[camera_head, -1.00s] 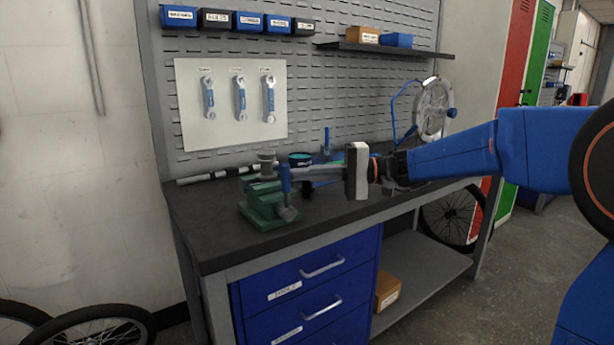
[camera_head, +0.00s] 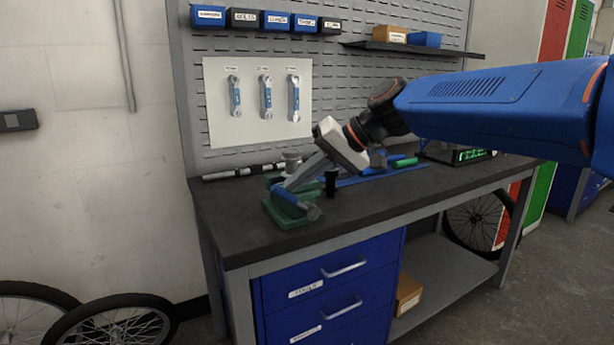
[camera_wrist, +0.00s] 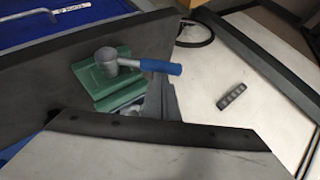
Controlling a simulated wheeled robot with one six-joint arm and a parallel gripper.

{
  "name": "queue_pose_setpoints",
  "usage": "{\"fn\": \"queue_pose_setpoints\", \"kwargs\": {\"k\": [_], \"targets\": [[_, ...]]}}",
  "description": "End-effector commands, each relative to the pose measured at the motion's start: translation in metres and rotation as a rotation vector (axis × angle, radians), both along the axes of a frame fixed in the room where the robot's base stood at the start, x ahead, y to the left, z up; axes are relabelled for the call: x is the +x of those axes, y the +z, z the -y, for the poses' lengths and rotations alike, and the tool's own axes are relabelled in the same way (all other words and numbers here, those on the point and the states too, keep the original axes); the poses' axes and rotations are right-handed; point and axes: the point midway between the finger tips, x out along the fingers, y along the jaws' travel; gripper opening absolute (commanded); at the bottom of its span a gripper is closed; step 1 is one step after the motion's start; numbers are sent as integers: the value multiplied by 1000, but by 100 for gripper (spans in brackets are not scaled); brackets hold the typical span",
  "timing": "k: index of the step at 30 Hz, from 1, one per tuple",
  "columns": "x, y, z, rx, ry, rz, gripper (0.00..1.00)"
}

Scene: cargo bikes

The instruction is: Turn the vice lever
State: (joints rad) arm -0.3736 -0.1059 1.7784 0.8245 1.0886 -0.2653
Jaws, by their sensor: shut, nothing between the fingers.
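The green vice (camera_head: 288,217) stands on the near left part of the dark bench (camera_head: 236,236). Its lever has a blue handle (camera_head: 290,197) and a round grey hub at its lower right end. The lever is tilted, with its free end up to the left. My gripper (camera_head: 292,184) is shut and empty, its fingers sloping down left to the blue handle; touching or just apart, I cannot tell. In the wrist view the vice (camera_wrist: 108,85) shows from above, and the blue handle (camera_wrist: 160,67) points right from the grey hub.
A black cup (camera_head: 331,183) stands close right of the vice. Blue and green tools (camera_head: 403,163) and a green-lit display (camera_head: 472,155) lie farther right. The pegboard (camera_head: 340,95) rises behind. Bicycle wheels (camera_head: 116,322) stand on the floor at lower left.

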Motion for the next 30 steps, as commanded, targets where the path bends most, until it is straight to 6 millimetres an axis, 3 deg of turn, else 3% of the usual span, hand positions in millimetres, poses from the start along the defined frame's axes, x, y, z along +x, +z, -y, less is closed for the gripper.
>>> {"fn": "queue_pose_setpoints", "kwargs": {"k": [30], "targets": [[-6, -3, -10, 2, 2, -7, 0]]}}
